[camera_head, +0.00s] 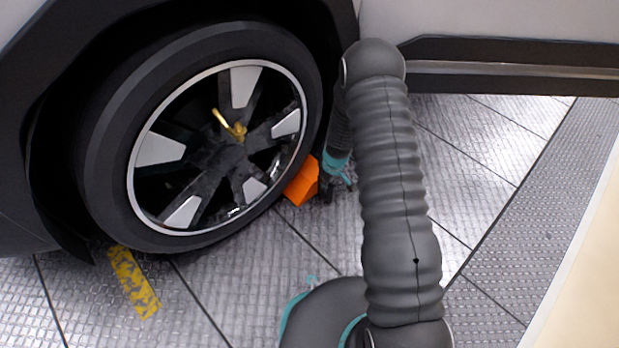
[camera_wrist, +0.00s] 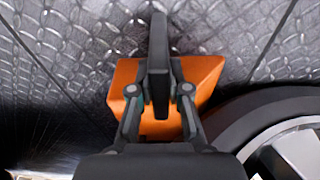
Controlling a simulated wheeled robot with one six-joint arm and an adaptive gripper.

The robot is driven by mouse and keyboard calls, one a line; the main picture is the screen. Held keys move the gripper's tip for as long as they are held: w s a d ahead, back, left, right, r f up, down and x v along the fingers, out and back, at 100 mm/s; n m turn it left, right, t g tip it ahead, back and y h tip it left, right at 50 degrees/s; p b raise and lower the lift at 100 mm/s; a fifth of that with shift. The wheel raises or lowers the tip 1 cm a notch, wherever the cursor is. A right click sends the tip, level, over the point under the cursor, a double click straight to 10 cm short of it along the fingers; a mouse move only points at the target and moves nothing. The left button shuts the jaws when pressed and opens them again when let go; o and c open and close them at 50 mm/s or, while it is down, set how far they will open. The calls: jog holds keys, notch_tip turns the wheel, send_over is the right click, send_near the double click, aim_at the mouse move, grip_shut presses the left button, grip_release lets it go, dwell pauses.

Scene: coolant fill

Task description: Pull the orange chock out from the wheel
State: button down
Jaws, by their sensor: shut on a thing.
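The orange chock (camera_head: 302,183) sits on the floor against the lower right of the wheel (camera_head: 215,135) in the head view. My gripper (camera_head: 328,186) is low at the chock's right side, partly hidden behind my arm. The tyre (camera_wrist: 250,112) is close beside the chock at the right of that view. The exact contact between chock and tyre is hard to make out.
The vehicle's dark sill (camera_head: 510,72) runs above and to the right of my arm. A yellow worn floor marking (camera_head: 133,282) lies below the wheel. A yellow bent piece (camera_head: 230,125) sticks out at the wheel hub. The metal tread floor (camera_head: 480,165) to the right is clear.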

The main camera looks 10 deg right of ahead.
jog(key=shift+w+d, duration=0.6)
jog(key=shift+d, duration=0.25)
dwell(0.8)
jog(key=shift+s+d, duration=0.1)
jog(key=shift+s+d, duration=1.9)
jog(key=shift+s, duration=0.8)
jog(key=shift+s+d, duration=1.95)
jog(key=shift+s, duration=0.7)
jog(key=shift+s+d, duration=1.9)
jog(key=shift+s, duration=0.8)
jog(key=c, duration=0.7)
grip_release()
jog(key=shift+r, duration=0.15)
